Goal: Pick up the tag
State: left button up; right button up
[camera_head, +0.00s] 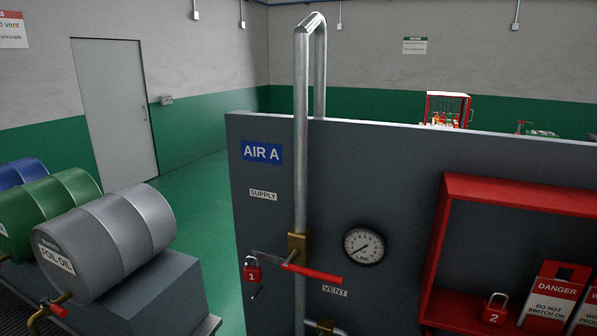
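A white tag with a red header reading "DANGER DO NOT SWITCH ON" (549,303) stands in the open red box (520,188) at the right. A second, similar tag (590,308) is beside it, cut off by the right edge of the picture. A red padlock marked 2 (495,311) is in the box, left of the tags. Neither of my grippers is in view.
The grey panel (400,180) carries a steel pipe (301,150), a gauge (363,246), a red valve handle (318,273) and a red padlock marked 1 (252,271). Drums (110,240) lie at the left. Green floor (205,210) is clear between.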

aim_at(550, 297)
jog(key=z, duration=0.5)
jog(key=k, duration=0.85)
jog(key=z, duration=0.75)
jog(key=i, duration=0.95)
jog(key=z, duration=0.25)
jog(key=k, duration=0.75)
jog(key=u, duration=0.15)
